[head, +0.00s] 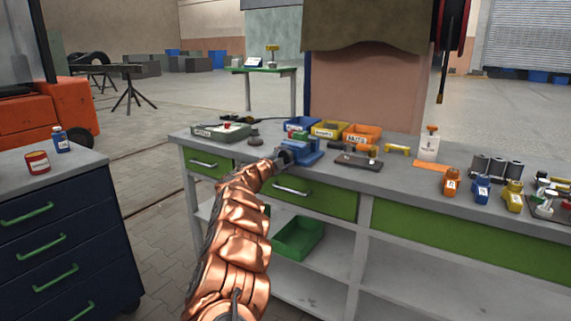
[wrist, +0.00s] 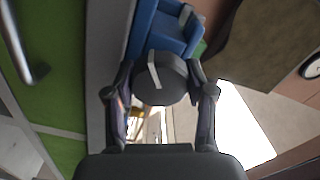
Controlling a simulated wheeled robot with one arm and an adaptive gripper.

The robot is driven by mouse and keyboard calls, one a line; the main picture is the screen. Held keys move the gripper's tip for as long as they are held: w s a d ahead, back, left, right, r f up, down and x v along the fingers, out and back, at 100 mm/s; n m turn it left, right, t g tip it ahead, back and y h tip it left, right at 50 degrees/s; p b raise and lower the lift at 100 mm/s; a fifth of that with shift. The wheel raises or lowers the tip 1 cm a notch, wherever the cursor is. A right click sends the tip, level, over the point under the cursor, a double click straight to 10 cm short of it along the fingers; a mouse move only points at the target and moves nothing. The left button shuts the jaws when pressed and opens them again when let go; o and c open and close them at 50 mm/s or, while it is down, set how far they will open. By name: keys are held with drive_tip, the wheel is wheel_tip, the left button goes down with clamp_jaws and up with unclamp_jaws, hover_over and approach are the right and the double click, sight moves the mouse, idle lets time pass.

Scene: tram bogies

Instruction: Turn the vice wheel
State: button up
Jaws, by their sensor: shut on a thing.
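The blue vice (head: 305,150) stands at the front edge of the grey workbench. In the wrist view the vice (wrist: 163,25) is at the top, with its round dark wheel (wrist: 165,82) facing me. A pale stripe crosses the upper part of the wheel, close to upright in the picture. My gripper (wrist: 160,92) is shut on the wheel, with one finger on each side of it. In the head view my gripper (head: 283,157) is at the near left side of the vice, and the wheel is mostly hidden behind it.
Blue, yellow and orange bins (head: 361,133) stand behind the vice. A drawer handle (head: 291,190) sticks out below.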

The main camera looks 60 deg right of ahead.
drive_tip(key=shift+m+b, duration=0.7)
drive_tip(key=shift+m, duration=0.5)
drive_tip(key=o, duration=1.2)
drive_tip(key=shift+c, duration=0.2)
drive_tip(key=a, duration=1.2)
drive_tip(key=shift+s, duration=0.25)
